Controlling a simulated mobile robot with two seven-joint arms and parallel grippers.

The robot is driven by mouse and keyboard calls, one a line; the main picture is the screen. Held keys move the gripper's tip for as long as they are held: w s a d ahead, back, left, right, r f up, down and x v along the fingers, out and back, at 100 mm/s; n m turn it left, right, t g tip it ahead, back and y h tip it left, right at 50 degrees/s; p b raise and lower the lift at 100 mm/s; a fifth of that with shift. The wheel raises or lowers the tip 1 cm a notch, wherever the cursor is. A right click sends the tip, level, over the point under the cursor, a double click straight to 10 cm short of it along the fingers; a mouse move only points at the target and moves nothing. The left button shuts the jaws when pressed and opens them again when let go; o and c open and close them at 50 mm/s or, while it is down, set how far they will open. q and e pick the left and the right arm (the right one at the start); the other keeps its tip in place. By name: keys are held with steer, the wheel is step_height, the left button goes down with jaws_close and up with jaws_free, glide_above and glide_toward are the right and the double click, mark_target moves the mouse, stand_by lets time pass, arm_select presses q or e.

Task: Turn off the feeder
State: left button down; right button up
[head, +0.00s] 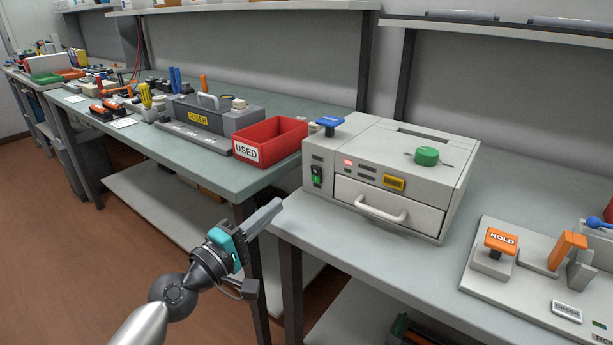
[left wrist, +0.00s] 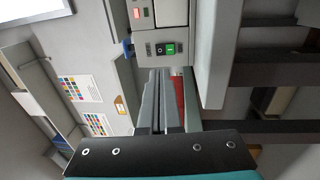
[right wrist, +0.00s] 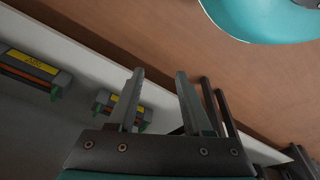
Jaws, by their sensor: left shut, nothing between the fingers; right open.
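A light grey machine with a drawer (head: 388,205), which I take for the feeder, stands on the bench. At the left of its front is a rocker switch (head: 316,176) with a lit green half marked like an "I" and a black half. A red lamp (head: 347,162) glows beside it. My left gripper (head: 276,207) is shut and empty, in front of and below the switch, apart from it. In the left wrist view the switch (left wrist: 165,49) shows just beyond the fingertips. My right gripper (right wrist: 160,78) is open and empty, seen only in the right wrist view.
A red bin marked USED (head: 270,142) stands left of the machine. A blue knob (head: 329,123) and a green knob (head: 427,156) are on its top. An orange HOLD button (head: 501,240) sits on a plate at right. Toner-like cartridges (right wrist: 35,72) lie under my right gripper.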

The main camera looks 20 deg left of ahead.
arm_select(q)
glide_toward(315, 171)
steer(key=x, duration=0.5)
steer(key=shift+w+d, duration=0.1)
steer(key=shift+w, duration=0.05)
steer(key=shift+w+d+r, duration=0.1)
steer(key=shift+w+d, duration=0.15)
steer(key=shift+w, duration=0.45)
arm_select(e)
steer(key=shift+s+f, duration=0.2)
steer(key=shift+f, duration=0.25)
arm_select(q)
steer(key=shift+w, duration=0.1)
